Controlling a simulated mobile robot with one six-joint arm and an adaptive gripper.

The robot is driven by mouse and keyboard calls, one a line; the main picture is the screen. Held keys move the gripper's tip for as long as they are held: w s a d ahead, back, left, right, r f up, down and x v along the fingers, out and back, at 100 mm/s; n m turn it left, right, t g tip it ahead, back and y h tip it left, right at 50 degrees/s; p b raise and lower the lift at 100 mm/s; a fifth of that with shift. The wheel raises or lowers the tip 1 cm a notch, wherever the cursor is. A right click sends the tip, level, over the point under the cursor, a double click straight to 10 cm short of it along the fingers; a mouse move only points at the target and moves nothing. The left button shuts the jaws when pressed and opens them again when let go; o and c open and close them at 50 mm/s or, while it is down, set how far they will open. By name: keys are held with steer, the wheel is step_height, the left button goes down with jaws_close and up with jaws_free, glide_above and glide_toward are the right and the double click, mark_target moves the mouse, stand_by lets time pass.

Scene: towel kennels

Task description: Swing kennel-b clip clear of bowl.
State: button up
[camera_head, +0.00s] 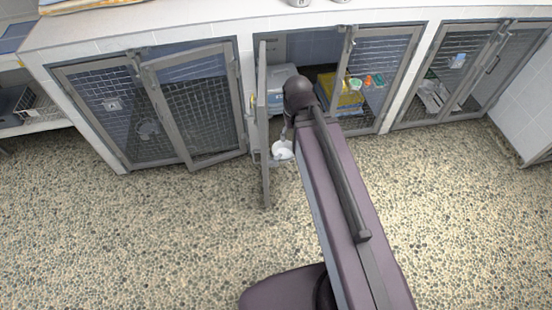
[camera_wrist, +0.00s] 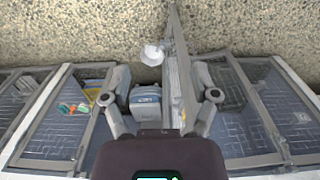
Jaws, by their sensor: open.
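The middle kennel's left door (camera_head: 264,130) stands swung outward, nearly edge-on to the body camera. A white bowl (camera_head: 283,150) is close to the right of that door at the kennel front. In the wrist view the bowl (camera_wrist: 152,54) is just left of the open door (camera_wrist: 178,75). My gripper (camera_wrist: 159,97) is open, one finger on each side of the door, and nothing is gripped. A blue-grey box (camera_wrist: 145,102) also shows between the fingers. In the body view my arm hides most of the gripper. I cannot make out the clip with certainty.
The left kennel (camera_head: 150,105) has mesh doors, one slightly ajar. The right kennel (camera_head: 470,70) is shut and holds papers. A yellow item (camera_head: 350,98) and small coloured dishes (camera_head: 368,80) are in the middle kennel. The pebbled floor (camera_head: 130,240) in front is clear.

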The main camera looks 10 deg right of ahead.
steer(key=w+d+f+n+y+b, duration=0.1)
steer(key=w+f+n+b, duration=0.3)
steer(key=w+f+b, duration=0.5)
steer(key=w+d+f+n+y+b, duration=0.1)
steer(key=w+f+n+b, duration=0.4)
steer(key=f+b, duration=0.8)
steer(key=n+y+b, duration=0.3)
steer(key=n+b, duration=0.4)
steer(key=b, duration=1.3)
glide_toward(277, 158)
steer(key=shift+s+d+r+t, duration=0.15)
steer(key=shift+d+r, duration=0.05)
steer(key=shift+r, duration=0.4)
steer(key=shift+s+d+r+t, duration=0.1)
steer(key=shift+d+r, duration=0.05)
steer(key=shift+r, duration=0.45)
steer(key=shift+s+d+r+t, duration=0.15)
steer(key=shift+d+r, duration=0.05)
steer(key=shift+r, duration=0.35)
steer(key=shift+f, duration=0.15)
steer(key=b+x, duration=1.2)
steer(key=x, duration=0.1)
steer(key=shift+d+f+b, duration=0.15)
steer(key=shift+f+b, duration=0.15)
steer(key=shift+b, duration=0.1)
jaws_close()
